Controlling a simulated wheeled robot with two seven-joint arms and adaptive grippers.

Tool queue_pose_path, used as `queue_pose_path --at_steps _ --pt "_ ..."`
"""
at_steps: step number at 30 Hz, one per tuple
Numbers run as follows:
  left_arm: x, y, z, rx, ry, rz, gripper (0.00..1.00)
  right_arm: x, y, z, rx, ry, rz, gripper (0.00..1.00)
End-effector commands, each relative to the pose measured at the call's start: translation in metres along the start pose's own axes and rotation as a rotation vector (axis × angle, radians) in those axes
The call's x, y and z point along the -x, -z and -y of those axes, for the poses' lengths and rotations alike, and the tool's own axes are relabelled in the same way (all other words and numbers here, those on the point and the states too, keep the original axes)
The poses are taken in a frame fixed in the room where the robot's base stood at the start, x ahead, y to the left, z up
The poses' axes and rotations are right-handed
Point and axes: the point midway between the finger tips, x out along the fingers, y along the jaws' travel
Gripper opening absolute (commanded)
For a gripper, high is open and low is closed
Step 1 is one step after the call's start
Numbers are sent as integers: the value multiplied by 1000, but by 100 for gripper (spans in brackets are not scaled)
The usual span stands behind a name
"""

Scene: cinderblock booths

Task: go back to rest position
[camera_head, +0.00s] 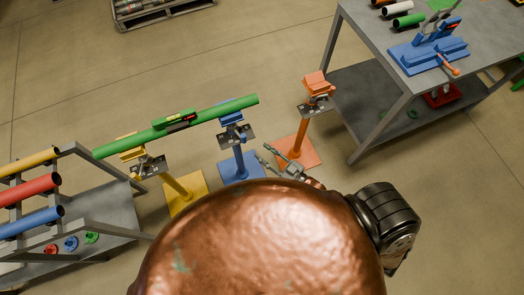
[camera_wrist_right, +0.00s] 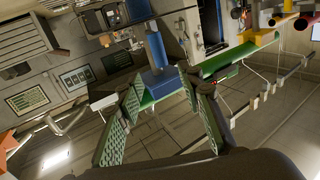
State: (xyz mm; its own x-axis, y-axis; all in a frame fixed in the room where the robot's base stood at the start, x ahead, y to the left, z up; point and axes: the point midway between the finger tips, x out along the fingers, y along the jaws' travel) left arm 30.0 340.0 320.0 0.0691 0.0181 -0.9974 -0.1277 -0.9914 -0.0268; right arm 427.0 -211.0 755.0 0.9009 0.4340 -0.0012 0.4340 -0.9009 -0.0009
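My right gripper (camera_head: 265,153) is open and empty in the head view, between the blue stand and the orange stand. The right wrist view shows its two green-padded fingers (camera_wrist_right: 160,82) spread apart with nothing between them that they grip. A long green pipe (camera_head: 118,146) lies across the yellow stand (camera_head: 184,192) and the blue stand (camera_head: 240,166), with a green level-like tool (camera_head: 175,120) on it. The pipe (camera_wrist_right: 228,58) and blue stand (camera_wrist_right: 156,48) also show beyond the fingers in the wrist view. My left gripper is not in view.
The orange stand (camera_head: 297,150) holds no pipe. A grey workbench (camera_head: 375,55) with a blue vise (camera_head: 425,55) stands at upper right. A rack with yellow, red (camera_head: 28,190) and blue pipes is at left. A pallet (camera_head: 160,12) lies at the back; open floor lies between.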

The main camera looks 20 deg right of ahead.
Motion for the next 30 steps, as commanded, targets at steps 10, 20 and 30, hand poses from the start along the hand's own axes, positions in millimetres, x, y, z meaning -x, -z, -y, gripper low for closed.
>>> queue_pose_path --at_steps 10,20,30 --pt "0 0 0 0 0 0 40 0 0 0 0 0 0 34" --pt "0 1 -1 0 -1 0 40 24 -90 -24 3 -77 211 34" --pt "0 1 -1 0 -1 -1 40 159 -296 -43 -44 -229 778 34"
